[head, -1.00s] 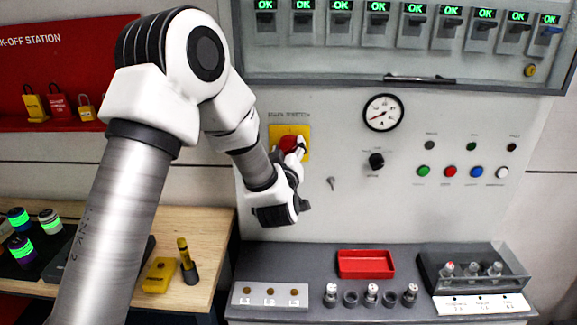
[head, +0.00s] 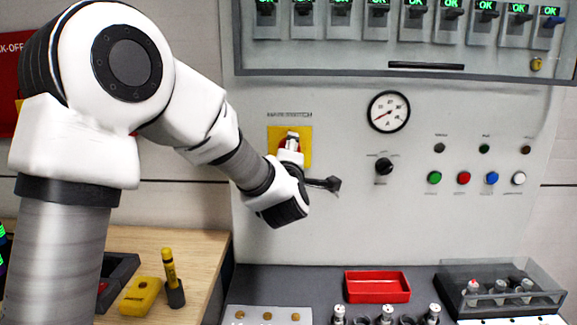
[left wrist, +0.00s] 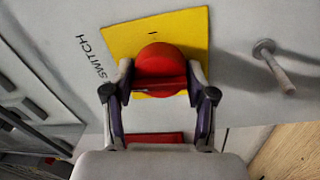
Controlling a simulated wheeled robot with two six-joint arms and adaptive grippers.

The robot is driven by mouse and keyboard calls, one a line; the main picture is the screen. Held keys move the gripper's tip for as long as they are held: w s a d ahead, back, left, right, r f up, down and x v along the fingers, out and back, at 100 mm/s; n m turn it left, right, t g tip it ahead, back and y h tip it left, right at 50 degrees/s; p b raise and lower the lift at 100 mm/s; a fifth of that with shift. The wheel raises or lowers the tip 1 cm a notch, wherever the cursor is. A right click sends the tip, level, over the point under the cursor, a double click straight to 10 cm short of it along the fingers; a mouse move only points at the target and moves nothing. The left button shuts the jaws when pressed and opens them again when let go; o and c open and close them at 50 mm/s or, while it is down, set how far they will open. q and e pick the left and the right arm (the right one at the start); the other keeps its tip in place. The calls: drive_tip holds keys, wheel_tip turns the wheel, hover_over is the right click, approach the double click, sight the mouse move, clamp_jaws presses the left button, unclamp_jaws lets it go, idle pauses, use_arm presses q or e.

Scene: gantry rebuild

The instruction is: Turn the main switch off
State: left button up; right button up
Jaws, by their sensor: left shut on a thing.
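The main switch is a red rotary knob (left wrist: 160,60) on a square yellow plate (head: 304,133), set in the grey panel under a printed label. In the left wrist view the plate (left wrist: 115,40) carries a small dark mark near the knob. My left gripper (left wrist: 160,88) is shut on the knob's red grip bar, one finger at each end. In the head view the left gripper (head: 290,147) is at the plate and hides most of the knob. I cannot read the knob's position for certain. My right gripper is not in view.
A small peg (left wrist: 272,68) sticks out of the panel close to the switch. A gauge (head: 388,111), a black selector (head: 384,166) and coloured buttons (head: 464,178) are to the right. Below, a dark ledge holds a red tray (head: 377,287). A wooden bench (head: 205,255) is at lower left.

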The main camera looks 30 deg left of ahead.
use_arm(q)
drive_tip(key=shift+n+b, duration=0.4)
drive_tip(key=shift+n, duration=0.1)
drive_tip(key=o, duration=1.1)
drive_tip(key=shift+w, duration=0.1)
drive_tip(key=shift+o, duration=0.2)
drive_tip(key=v, duration=0.7)
drive_tip(key=shift+d, duration=0.15)
drive_tip(key=shift+f, duration=0.15)
drive_tip(key=shift+s, duration=0.25)
